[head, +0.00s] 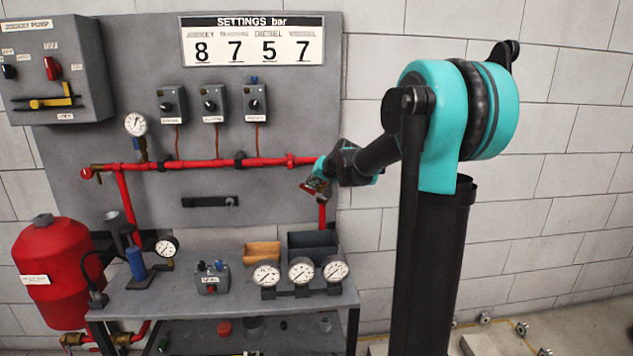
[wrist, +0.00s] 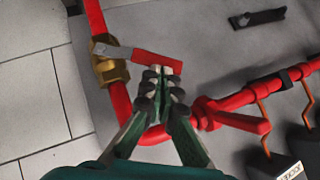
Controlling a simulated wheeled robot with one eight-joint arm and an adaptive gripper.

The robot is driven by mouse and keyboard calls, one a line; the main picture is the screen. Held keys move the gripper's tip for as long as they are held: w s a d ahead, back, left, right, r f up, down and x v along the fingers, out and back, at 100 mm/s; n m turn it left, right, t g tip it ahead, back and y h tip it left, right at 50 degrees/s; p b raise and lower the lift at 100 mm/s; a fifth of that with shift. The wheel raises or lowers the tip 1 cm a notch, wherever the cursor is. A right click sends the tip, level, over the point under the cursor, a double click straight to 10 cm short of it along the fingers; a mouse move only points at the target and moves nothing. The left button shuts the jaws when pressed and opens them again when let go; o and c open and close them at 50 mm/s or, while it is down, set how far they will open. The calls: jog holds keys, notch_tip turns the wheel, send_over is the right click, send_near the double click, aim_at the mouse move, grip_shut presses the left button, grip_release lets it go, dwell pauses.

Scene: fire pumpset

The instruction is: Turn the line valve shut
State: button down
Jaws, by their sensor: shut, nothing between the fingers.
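The line valve shows in the wrist view as a brass body (wrist: 108,66) on a red pipe (wrist: 94,18). Its lever has a bare metal root and a red grip (wrist: 155,60). The lever sticks out to the right, roughly across the pipe. My gripper (wrist: 157,74) is shut and empty, with its fingertips right at the red grip near its outer end. I cannot tell whether they touch. In the head view my gripper (head: 316,190) is at the right end of the red pipework, and it and the wrist largely hide the valve.
A horizontal red pipe (head: 220,163) runs along the grey panel, with a gauge (head: 136,124) at its left. Below stands a bench (head: 180,302) with gauges (head: 301,270), a dark bin (head: 312,244) and a wooden tray (head: 263,252). The wall right of my arm is clear.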

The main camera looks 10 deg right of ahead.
aim_at(304, 189)
jog(key=shift+a+f+n+h, duration=0.6)
jog(key=shift+a+f+h, duration=0.1)
jog(key=shift+a+h, duration=0.35)
jog(key=shift+a+f+n+h, duration=0.35)
jog(key=shift+f+h, duration=0.2)
jog(key=shift+h, duration=0.2)
jog(key=shift+a+f, duration=0.1)
jog(key=shift+f, duration=0.4)
jog(key=shift+r, duration=0.1)
